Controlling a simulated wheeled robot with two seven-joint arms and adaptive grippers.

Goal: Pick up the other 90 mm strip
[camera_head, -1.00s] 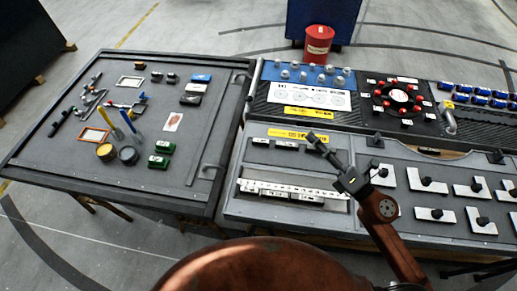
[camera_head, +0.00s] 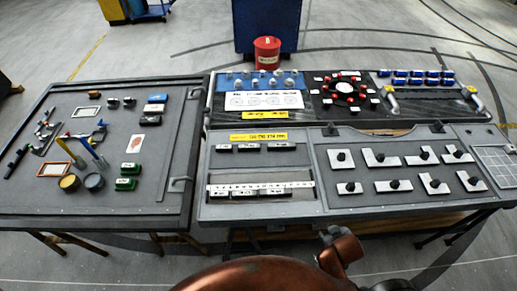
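Several small dark strips with white labels lie on the grey panel on the right. An upper row holds a short strip (camera_head: 224,148), a middle strip (camera_head: 248,148) and a longer strip (camera_head: 277,147). The labels are too small to read, so I cannot tell which strips are 90 mm. My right arm shows at the bottom, with the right gripper (camera_head: 326,237) small and dark by its copper-coloured link, below the panel's front edge. Its fingers are not clear. My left gripper is out of view.
Several metal plates with black knobs (camera_head: 380,156) sit right of the strips. A red bucket (camera_head: 267,52) stands behind the panels. The left table (camera_head: 155,190) holds small tools, round tins and green blocks. Floor is free in front.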

